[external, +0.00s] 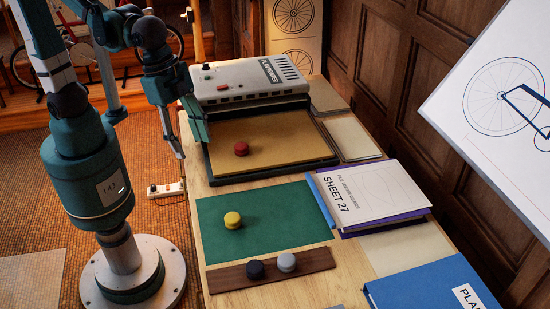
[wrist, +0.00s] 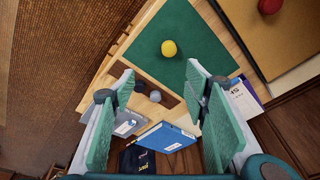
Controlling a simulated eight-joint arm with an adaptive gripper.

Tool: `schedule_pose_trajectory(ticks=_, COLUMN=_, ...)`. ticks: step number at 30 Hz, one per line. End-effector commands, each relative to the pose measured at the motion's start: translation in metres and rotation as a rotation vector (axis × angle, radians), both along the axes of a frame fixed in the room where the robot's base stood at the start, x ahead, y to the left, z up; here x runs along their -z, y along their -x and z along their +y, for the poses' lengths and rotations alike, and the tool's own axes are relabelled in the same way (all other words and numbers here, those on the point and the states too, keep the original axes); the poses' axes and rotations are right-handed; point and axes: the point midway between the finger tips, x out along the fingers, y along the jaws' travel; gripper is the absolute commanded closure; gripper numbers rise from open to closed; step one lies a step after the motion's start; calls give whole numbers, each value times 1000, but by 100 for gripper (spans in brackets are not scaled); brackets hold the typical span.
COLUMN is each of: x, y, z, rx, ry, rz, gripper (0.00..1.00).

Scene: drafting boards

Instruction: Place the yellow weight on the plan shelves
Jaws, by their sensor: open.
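The yellow weight (external: 232,220) is a small round knobbed disc on the green mat (external: 285,212). It also shows in the wrist view (wrist: 169,48), beyond my fingertips and roughly between them. My gripper (external: 188,138) is open and empty, above the left edge of the table in the external view and apart from the weight. Its two green-padded fingers spread wide in the wrist view (wrist: 160,75). A blue item lettered "PLA" (external: 425,290) lies at the lower right, cut off by the frame. I cannot tell whether it belongs to the plan shelves.
A red weight (external: 241,149) sits on the tan bed of the grey machine (external: 250,80). A dark weight (external: 256,270) and a grey weight (external: 286,262) sit on a brown strip (external: 319,257). The "SHEET 27" stack (external: 375,190) lies right of the mat.

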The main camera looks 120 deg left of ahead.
Motion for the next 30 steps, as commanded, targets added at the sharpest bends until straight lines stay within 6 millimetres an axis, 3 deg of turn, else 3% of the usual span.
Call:
schedule_pose_trajectory(ticks=15, x=-33, y=57, z=-13, rx=-23, ry=15, rz=-159, gripper=55)
schedule_pose_trajectory(ticks=30, x=-46, y=107, z=-23, rx=-46, ry=39, rz=-310, gripper=55)
